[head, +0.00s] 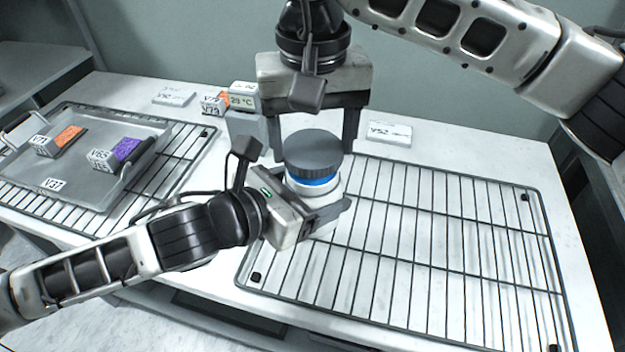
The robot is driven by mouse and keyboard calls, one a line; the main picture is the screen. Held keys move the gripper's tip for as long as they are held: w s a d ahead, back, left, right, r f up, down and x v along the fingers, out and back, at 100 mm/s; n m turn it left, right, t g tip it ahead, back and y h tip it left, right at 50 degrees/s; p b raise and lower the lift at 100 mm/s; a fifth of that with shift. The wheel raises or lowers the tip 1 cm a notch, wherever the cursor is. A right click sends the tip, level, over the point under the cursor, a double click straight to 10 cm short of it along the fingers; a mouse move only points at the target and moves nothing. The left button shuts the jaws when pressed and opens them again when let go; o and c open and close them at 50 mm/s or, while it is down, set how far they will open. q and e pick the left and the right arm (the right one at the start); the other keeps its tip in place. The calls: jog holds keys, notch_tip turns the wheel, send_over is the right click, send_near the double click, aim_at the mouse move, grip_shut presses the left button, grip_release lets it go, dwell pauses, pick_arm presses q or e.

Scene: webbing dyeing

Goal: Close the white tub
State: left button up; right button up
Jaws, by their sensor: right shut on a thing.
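The white tub (324,188) stands upright over the left part of the right wire rack. A blue band (315,181) shows near its top. The dark grey round lid (312,148) is on top of it, level; I cannot tell whether it is fully seated. My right gripper (314,140) comes down from above, shut on the lid, with one finger on each side. My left gripper (322,207) comes in from the left and is shut on the tub's body. Its near finger hides the lower part of the tub, and the tub hides its far finger.
The right wire rack (440,250) is otherwise bare. At left, a metal tray (90,170) on another wire rack holds blocks with orange and purple tops. A white label (389,133) lies at the back.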

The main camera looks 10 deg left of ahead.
aim_at(314, 148)
dwell(0.4)
jog(key=shift+f, duration=0.9)
jog(key=shift+f, duration=0.95)
jog(key=shift+r, duration=0.1)
dwell(0.3)
jog(key=shift+r, duration=0.2)
jog(key=shift+s+r, duration=0.15)
jog(key=shift+r, duration=0.2)
dwell(0.8)
jog(key=shift+f, duration=0.6)
dwell(0.6)
jog(key=shift+r, duration=0.25)
